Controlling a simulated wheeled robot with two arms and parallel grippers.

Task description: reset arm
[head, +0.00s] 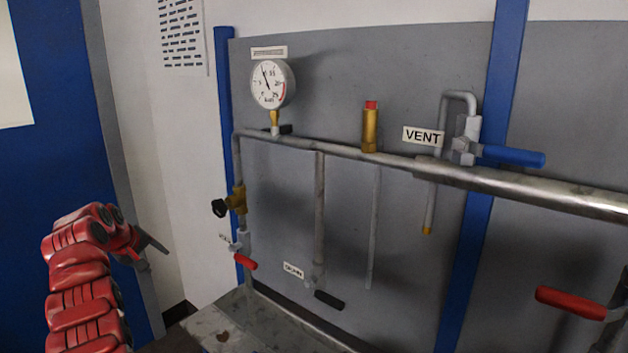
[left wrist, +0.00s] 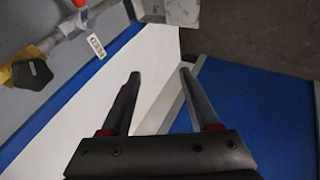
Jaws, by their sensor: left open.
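My left arm (head: 85,285) is red and comes in at the lower left of the head view. Its gripper (head: 152,250) is at the left of the pipework, in front of the pale wall strip, apart from the valves. In the left wrist view the two dark fingers of the left gripper (left wrist: 160,75) are spread apart with nothing between them. My right gripper is not seen in either view.
A pipe panel fills the middle and right: pressure gauge (head: 272,84), brass fitting (head: 370,128), blue vent handle (head: 512,156), red handles (head: 245,262) and (head: 570,303), black handle (head: 329,300). A black-knobbed brass valve (head: 236,200) is nearest my left gripper. A blue door stands left.

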